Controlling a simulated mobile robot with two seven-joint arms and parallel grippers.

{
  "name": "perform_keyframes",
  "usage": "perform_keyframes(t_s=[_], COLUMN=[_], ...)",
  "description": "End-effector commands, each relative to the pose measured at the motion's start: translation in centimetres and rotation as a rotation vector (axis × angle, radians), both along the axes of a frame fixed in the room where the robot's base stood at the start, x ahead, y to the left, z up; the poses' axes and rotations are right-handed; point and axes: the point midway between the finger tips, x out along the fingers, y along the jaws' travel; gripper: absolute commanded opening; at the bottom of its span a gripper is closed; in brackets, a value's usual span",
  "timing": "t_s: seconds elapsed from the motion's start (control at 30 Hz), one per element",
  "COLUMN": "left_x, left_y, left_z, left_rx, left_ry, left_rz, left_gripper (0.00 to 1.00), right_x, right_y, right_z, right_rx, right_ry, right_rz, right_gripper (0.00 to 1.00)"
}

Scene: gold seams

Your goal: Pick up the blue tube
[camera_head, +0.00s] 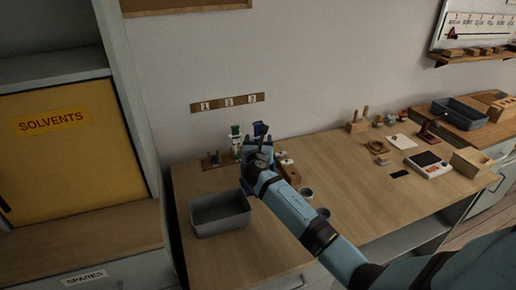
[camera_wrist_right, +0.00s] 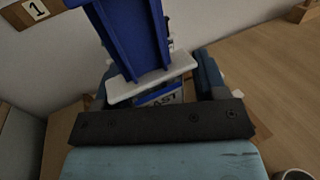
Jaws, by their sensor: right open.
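The blue tube (camera_head: 260,128) stands at the back of the bench, partly hidden behind my right gripper (camera_head: 258,152). In the right wrist view the blue tube (camera_wrist_right: 130,38) fills the top middle, with a white flange (camera_wrist_right: 152,83) below its ribbed blue part. A label ending in "AST" shows beneath the flange. My right gripper (camera_wrist_right: 160,88) is open, with its fingers on either side of the tube's lower part. I cannot tell whether either finger touches it. My left gripper is not in view.
A green-topped white tube (camera_head: 236,138) stands close to the left of the blue one. A grey bin (camera_head: 220,214) sits at the front left of the bench. Dark cups (camera_head: 306,194) stand right of my forearm.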

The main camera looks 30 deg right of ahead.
Motion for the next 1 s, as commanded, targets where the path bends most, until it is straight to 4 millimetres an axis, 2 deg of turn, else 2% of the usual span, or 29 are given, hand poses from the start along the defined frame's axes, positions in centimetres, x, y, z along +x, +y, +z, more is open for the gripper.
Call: perform_keyframes(t_s=[0.17,0.27,0.4,0.5,0.77,0.93,1.0], left_x=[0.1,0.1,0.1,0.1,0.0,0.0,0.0], left_y=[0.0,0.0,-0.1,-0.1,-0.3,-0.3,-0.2], left_z=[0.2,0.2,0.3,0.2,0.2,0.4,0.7], left_rx=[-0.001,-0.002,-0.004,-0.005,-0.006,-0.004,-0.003], left_ry=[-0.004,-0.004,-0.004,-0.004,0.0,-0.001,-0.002], left_rz=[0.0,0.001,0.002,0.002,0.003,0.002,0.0], left_gripper=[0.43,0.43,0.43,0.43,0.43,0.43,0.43], right_x=[0.0,0.0,0.0,0.0,0.0,0.0,0.0], right_y=[0.0,0.0,0.0,0.0,0.0,0.0,0.0], right_z=[0.0,0.0,0.0,0.0,0.3,1.8,3.1], right_rx=[0.0,0.0,0.0,-0.001,-0.001,0.0,-0.002], right_ry=[0.0,0.0,0.0,-0.001,-0.001,-0.004,-0.004], right_rz=[0.0,0.0,0.001,0.001,0.001,0.001,0.001], right_gripper=[0.65,0.47,0.15,0.07,0.07,0.07,0.07])
